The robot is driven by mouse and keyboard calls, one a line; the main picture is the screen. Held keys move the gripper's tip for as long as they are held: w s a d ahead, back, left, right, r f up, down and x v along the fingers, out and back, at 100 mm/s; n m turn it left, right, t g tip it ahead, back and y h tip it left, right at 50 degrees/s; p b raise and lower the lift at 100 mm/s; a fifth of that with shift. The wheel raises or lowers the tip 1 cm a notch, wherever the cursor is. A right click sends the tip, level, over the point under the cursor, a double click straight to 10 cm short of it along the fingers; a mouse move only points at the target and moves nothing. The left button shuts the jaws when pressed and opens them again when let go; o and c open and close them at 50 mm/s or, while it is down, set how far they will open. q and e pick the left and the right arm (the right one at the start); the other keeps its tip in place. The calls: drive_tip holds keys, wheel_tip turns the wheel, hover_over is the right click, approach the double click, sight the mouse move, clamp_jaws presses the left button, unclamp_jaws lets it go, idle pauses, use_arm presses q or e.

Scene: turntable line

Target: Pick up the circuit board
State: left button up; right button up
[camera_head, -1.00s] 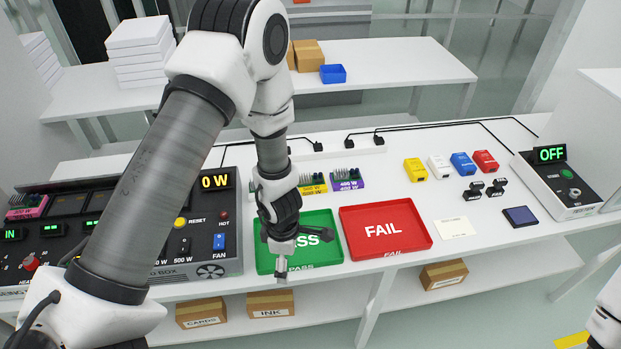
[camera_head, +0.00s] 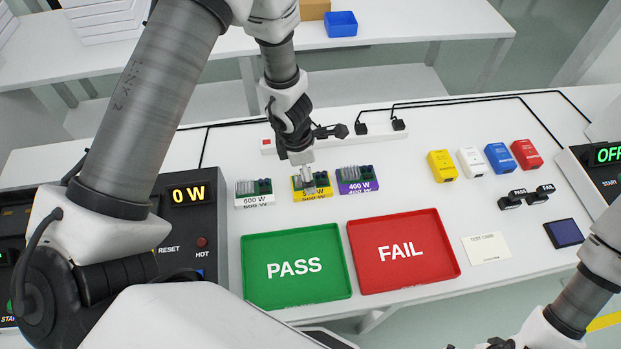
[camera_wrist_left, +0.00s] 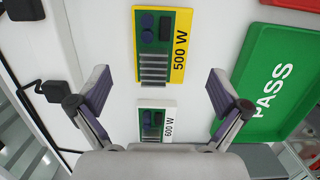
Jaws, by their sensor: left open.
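Three circuit boards stand in a row on the white table: a white 600 W board (camera_head: 254,197), a yellow 500 W board (camera_head: 322,193) and a purple 400 W board (camera_head: 358,186). Each carries a green board with a grey finned part. My left gripper (camera_head: 322,157) is above the row, near the 500 W board and partly covering it. In the left wrist view the fingers (camera_wrist_left: 159,88) are spread and empty. The 500 W board (camera_wrist_left: 178,50) lies ahead of the fingertips and the 600 W board (camera_wrist_left: 168,122) shows between the fingers. My right gripper (camera_head: 492,343) is mostly cut off.
A green PASS tray (camera_head: 296,294) and a red FAIL tray (camera_head: 440,275) lie in front of the boards. Behind are black adapters (camera_head: 398,124) with cables. Coloured blocks (camera_head: 499,158), a test card (camera_head: 487,248) and a power box (camera_head: 182,215) stand to the sides.

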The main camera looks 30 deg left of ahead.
use_arm(q)
drive_tip(key=f, duration=0.1)
drive_tip(key=f+b, duration=0.1)
drive_tip(key=f, duration=0.1)
drive_tip(key=d+f+b, duration=0.1)
drive_tip(key=shift+w+f, duration=0.25)
drive_tip(key=shift+f, duration=0.05)
drive_tip(key=shift+w+a+f, duration=0.1)
drive_tip(key=shift+w+f, duration=0.1)
drive_tip(key=shift+f, duration=0.05)
drive_tip(key=shift+w, duration=0.1)
drive_tip(key=shift+r, duration=0.15)
drive_tip(key=shift+s+r, duration=0.1)
drive_tip(key=shift+s, duration=0.2)
drive_tip(key=c, duration=1.4)
drive_tip(key=shift+o, duration=0.2)
drive_tip(key=shift+r, duration=0.1)
